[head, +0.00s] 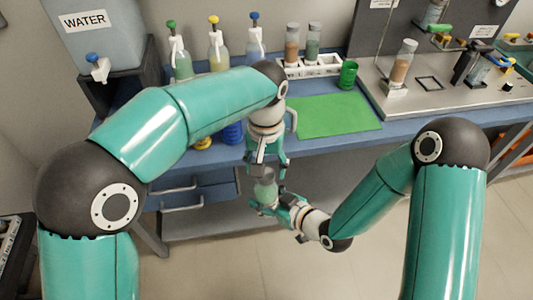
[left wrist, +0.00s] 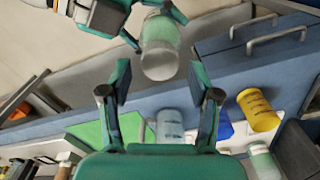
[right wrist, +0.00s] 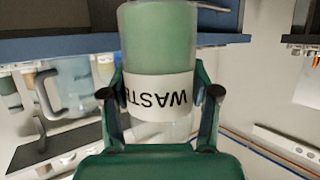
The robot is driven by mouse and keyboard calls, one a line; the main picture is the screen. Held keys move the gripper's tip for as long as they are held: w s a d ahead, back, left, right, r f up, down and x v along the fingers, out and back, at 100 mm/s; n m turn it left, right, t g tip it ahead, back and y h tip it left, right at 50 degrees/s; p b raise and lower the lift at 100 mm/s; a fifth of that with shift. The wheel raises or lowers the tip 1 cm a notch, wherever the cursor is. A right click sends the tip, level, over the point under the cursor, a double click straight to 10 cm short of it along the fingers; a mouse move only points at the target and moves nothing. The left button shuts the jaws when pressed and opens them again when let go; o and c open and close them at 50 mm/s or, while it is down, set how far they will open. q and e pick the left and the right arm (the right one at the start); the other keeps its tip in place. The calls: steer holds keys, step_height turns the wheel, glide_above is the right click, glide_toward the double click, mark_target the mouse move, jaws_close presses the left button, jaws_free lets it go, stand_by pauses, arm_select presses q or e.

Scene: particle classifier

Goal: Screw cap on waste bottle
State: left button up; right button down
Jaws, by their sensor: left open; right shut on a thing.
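The waste bottle (head: 265,190) is clear with pale green content and is held in front of the bench's front edge. My right gripper (head: 285,207) is shut around it. In the right wrist view, the bottle (right wrist: 158,45) stands between the fingers (right wrist: 160,110), with its WASTE label upside down in the picture. My left gripper (head: 266,160) is open just above the bottle. In the left wrist view, its fingers (left wrist: 161,85) are apart with nothing between them, and the bottle (left wrist: 160,40) lies beyond the tips. I cannot make out a separate cap in any view.
The blue bench (head: 235,155) runs behind the grippers, with a green mat (head: 335,117) and a green cup (head: 348,74). A white rack (head: 310,70) holds vials. A yellow jar (left wrist: 258,110) and a translucent pitcher (left wrist: 170,125) stand near the bench edge. Drawers (head: 195,190) are below.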

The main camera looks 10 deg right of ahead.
arm_select(q)
steer(key=shift+f, duration=1)
jaws_close()
steer(key=shift+o, duration=0.6)
jaws_free()
step_height(320, 180, up, 12)
steer(key=shift+w+f, duration=0.1)
